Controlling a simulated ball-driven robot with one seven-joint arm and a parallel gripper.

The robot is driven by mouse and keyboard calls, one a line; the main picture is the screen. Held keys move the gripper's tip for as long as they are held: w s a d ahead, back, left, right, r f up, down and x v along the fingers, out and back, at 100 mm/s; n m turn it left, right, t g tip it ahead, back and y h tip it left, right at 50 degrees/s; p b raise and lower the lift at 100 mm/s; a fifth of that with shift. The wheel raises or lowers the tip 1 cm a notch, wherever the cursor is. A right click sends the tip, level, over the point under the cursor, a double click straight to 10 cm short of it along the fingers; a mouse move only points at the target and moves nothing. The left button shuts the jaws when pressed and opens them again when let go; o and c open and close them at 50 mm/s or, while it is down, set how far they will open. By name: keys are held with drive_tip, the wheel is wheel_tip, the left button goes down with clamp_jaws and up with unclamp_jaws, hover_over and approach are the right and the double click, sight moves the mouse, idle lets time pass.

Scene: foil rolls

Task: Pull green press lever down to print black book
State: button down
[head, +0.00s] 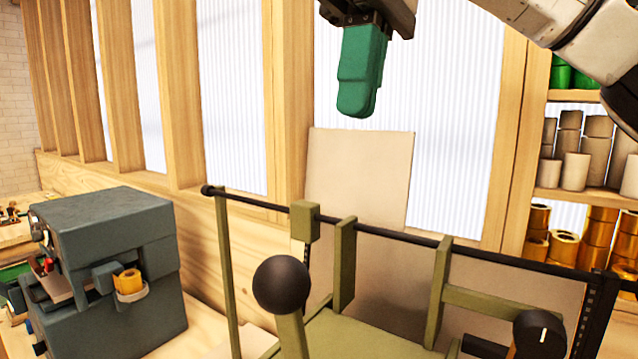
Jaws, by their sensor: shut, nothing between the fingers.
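The olive-green press (345,265) stands at the bottom centre and right, with a black bar across its top. Its lever (291,338) is a green shaft with a round black knob (281,285), standing nearly upright at the front. The lower part of the lever is cut off by the picture edge. My gripper (357,106), with green fingers, is shut and empty. It points down at the top centre, above the press and apart from the lever knob. I cannot make out a black book.
A second black knob (539,333) sits at the press's lower right. A dark grey machine (115,235) with a small gold foil roll (129,281) stands on the wooden bench at left. Shelves at right hold gold rolls (598,232) and pale rolls (576,170). A beige board (360,170) leans behind the press.

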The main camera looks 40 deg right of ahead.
drive_tip(key=a+x, duration=0.3)
drive_tip(key=x, duration=0.9)
drive_tip(key=shift+s+r, duration=0.25)
drive_tip(key=shift+s, duration=0.05)
